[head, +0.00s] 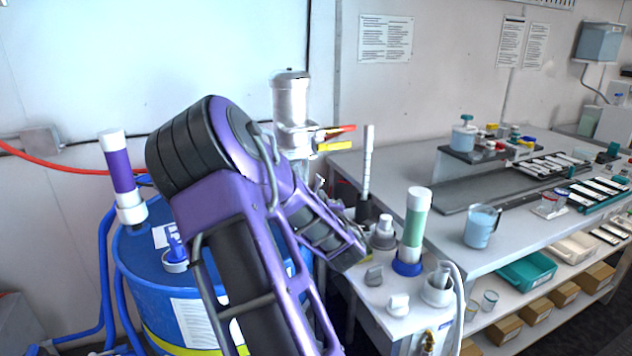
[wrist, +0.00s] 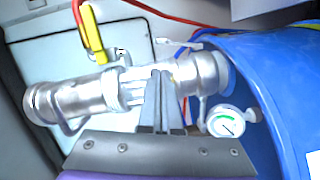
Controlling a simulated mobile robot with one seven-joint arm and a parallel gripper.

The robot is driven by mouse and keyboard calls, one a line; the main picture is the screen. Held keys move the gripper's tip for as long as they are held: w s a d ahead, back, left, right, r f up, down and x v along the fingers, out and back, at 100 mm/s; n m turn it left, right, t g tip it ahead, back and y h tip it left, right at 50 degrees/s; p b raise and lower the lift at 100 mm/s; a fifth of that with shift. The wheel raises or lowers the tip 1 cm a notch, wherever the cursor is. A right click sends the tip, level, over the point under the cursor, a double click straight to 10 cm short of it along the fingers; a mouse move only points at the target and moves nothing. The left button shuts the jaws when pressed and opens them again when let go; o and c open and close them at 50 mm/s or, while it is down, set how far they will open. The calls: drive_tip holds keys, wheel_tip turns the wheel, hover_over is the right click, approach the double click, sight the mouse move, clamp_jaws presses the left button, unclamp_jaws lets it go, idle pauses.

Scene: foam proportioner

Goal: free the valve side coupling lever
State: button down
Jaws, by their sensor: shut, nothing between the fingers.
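In the wrist view, a silver metal coupling assembly (wrist: 125,88) lies across the picture between a wide fitting at the left and the blue drum at the right. A yellow handle (wrist: 96,40) stands up from its left part. A thin silver lever (wrist: 180,44) shows just above the coupling's right part; I cannot tell for sure which coupling side it belongs to. My gripper (wrist: 161,75) is shut and empty, its fingertips in front of the coupling's middle and hiding part of it. I cannot tell whether they touch. In the head view my arm hides the gripper and most of the coupling.
A round gauge (wrist: 226,122) sits right of my fingers, beside the blue drum (head: 150,270). In the head view a silver cylinder (head: 291,100) stands behind my arm with red (head: 338,130) and yellow handles. A bench (head: 455,220) with a beaker (head: 481,226) is at right.

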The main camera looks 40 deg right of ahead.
sight(321, 180)
drive_tip(key=x, duration=1)
drive_tip(key=shift+p, duration=0.45)
drive_tip(key=shift+s+d+m, duration=0.1)
drive_tip(key=shift+d+m, duration=0.4)
drive_tip(key=shift+m, duration=0.2)
drive_tip(key=shift+s+d+m+y+b, duration=0.15)
drive_tip(key=shift+d+m+y+b, duration=0.15)
drive_tip(key=shift+d+m+b, duration=0.2)
drive_tip(key=d+f+m, duration=0.1)
drive_tip(key=m, duration=0.1)
drive_tip(key=d+f+m+y, duration=0.1)
drive_tip(key=d+m, duration=0.1)
drive_tip(key=s+d+f+m+y, duration=0.1)
drive_tip(key=m, duration=0.1)
drive_tip(key=shift+d+f+m+g+b, duration=0.25)
drive_tip(key=shift+f+m+g+b, duration=0.05)
drive_tip(key=shift+g, duration=0.1)
drive_tip(key=shift+s, duration=0.1)
